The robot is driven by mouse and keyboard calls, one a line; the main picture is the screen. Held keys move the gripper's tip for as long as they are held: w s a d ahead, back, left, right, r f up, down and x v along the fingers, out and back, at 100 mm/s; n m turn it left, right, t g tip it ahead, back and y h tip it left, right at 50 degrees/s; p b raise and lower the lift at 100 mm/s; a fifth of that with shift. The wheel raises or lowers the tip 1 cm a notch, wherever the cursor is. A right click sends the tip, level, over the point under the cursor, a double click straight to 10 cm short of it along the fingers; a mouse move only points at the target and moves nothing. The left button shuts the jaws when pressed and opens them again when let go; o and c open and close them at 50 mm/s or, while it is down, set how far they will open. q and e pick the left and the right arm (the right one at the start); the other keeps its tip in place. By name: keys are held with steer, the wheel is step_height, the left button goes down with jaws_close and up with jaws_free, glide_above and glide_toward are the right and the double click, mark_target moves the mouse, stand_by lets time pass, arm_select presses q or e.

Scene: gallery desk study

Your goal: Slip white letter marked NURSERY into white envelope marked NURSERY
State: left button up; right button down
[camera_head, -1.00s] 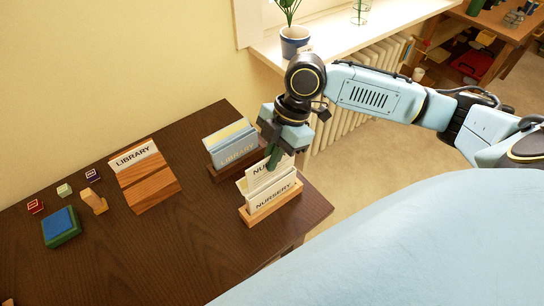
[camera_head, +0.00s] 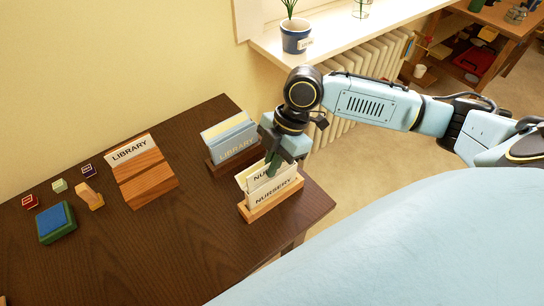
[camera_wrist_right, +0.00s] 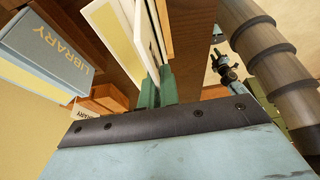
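The white envelope marked NURSERY (camera_head: 283,191) stands upright in a light wooden holder (camera_head: 262,211) near the desk's right edge. The white letter (camera_head: 258,178), with only "NU" of its marking showing, stands low at the envelope's mouth, its lower part hidden behind the envelope's front. My right gripper (camera_head: 273,166) comes down from above, its green fingers shut on the letter's upper edge and covering the rest of its word. In the right wrist view, a white sheet edge (camera_wrist_right: 144,48) runs up from between the green fingers (camera_wrist_right: 158,88). My left gripper is not in view.
A LIBRARY envelope (camera_head: 233,142) stands in a dark holder (camera_head: 235,160) just behind. A wooden stand with a LIBRARY card (camera_head: 131,149), a blue-and-green stamp pad (camera_head: 55,222), a wooden stamp (camera_head: 90,196) and small blocks lie left. The desk's front middle is clear.

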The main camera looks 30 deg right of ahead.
steer(key=c, duration=1.6)
jaws_free()
steer(key=shift+o, duration=0.2)
steer(key=p+v, duration=0.2)
steer(key=v, duration=1.1)
steer(key=shift+r, duration=0.2)
steer(key=shift+s+d, duration=0.1)
